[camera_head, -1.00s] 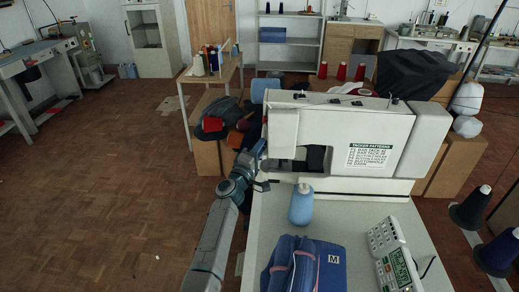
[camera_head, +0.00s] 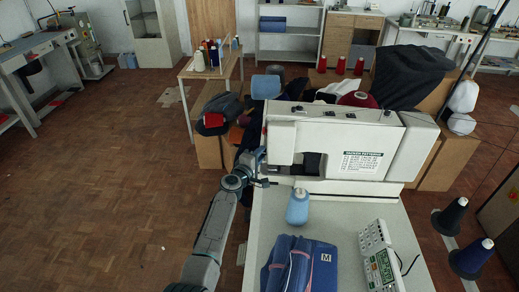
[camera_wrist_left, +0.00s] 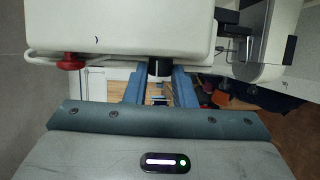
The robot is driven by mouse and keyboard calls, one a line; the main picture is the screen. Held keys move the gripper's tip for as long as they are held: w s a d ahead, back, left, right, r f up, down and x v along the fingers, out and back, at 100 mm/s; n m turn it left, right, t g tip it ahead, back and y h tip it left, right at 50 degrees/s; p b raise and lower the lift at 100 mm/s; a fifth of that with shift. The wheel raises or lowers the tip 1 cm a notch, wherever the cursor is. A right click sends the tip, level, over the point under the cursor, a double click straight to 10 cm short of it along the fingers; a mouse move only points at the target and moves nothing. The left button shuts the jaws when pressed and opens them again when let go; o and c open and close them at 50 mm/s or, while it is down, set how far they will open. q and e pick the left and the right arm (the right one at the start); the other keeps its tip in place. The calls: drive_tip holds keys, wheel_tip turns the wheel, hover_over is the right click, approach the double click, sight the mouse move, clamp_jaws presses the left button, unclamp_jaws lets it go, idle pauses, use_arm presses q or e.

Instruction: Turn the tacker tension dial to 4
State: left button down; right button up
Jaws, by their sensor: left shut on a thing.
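The white tacker (camera_head: 325,136) stands on a pale table with its left end towards my left arm. My left gripper (camera_head: 263,153) is at that left end, and its fingertips are small and partly hidden in the head view. In the left wrist view, my left gripper's two blue fingers (camera_wrist_left: 158,84) are on either side of a short black dial (camera_wrist_left: 159,68) under the white housing and are shut on it. No number or mark can be read on the dial. My right gripper is not in view.
A red knob (camera_wrist_left: 70,62) sits left of the fingers in the left wrist view. A blue bottle-like cone (camera_head: 297,207), folded blue cloth (camera_head: 301,265) and a control box (camera_head: 381,262) are on the table.

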use_arm(q)
drive_tip(key=shift+g, duration=0.4)
drive_tip(key=c, duration=1.5)
unclamp_jaws()
drive_tip(key=shift+s, duration=0.1)
drive_tip(key=v, duration=1)
drive_tip(key=shift+s+b, duration=0.4)
